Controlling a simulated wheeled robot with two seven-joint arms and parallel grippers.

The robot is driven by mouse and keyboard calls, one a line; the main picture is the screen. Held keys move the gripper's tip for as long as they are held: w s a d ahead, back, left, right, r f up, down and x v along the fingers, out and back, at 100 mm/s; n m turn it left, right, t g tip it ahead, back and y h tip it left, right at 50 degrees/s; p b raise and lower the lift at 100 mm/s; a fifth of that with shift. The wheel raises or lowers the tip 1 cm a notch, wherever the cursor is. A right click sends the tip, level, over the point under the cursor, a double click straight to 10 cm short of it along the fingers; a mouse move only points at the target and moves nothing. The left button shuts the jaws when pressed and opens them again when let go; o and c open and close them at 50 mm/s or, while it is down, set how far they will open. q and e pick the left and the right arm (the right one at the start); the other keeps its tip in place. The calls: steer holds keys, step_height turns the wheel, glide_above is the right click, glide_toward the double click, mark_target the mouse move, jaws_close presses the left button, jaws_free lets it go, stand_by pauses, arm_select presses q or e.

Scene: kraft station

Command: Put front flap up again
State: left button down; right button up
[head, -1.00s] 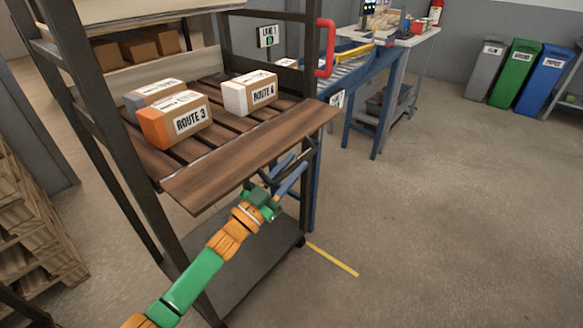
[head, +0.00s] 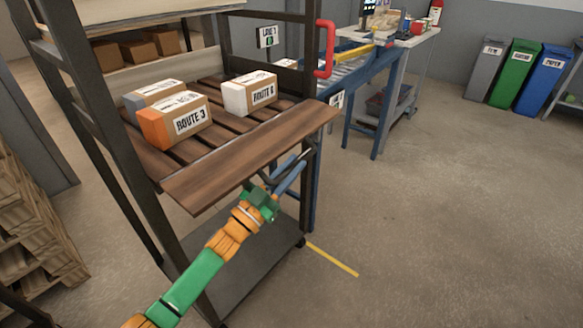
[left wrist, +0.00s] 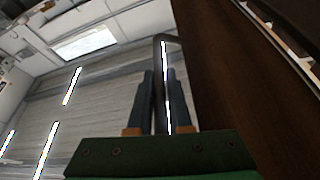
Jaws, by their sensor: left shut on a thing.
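The front flap (head: 250,158) is a brown wooden board at the front of the rack's slatted shelf. In the head view it sticks out toward me, roughly level, with its front edge tilted a little down. A dark metal handle (head: 283,170) sits under its front edge, toward the right. My left gripper (head: 288,175) is below that edge with its blue fingers on the handle. In the left wrist view the fingers (left wrist: 161,100) are shut on the handle bar, and the flap's brown underside (left wrist: 225,90) fills the right. My right gripper is not in view.
A box marked Route 3 (head: 176,122) and a box marked Route 6 (head: 249,93) stand on the shelf behind the flap, with another box (head: 150,92) beside them. The rack's dark posts (head: 312,190) flank the flap. A blue conveyor table (head: 365,85) stands behind right. The floor (head: 440,220) is clear.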

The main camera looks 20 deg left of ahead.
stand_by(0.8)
arm_select(q)
steer(key=shift+r+n+y+p, duration=0.3)
steer(key=shift+r+n+p, duration=0.4)
steer(key=shift+p, duration=0.2)
step_height(320, 180, up, 10)
steer(key=a+n+t+y+p, duration=0.15)
steer(key=n+y+p, duration=0.35)
steer(key=n+p, duration=0.6)
steer(key=w+a+r+n+g+y+p, duration=0.3)
steer(key=w+a+r+n+y+p, duration=0.1)
steer(key=a+n+p, duration=0.6)
steer(key=shift+w+a+r+n, duration=0.15)
steer(key=shift+a+r+n, duration=0.15)
steer(key=shift+r+n, duration=0.65)
steer(key=c, duration=1.2)
jaws_free()
steer(key=shift+o, duration=0.4)
steer(key=shift+f, duration=0.1)
steer(key=shift+a, duration=0.1)
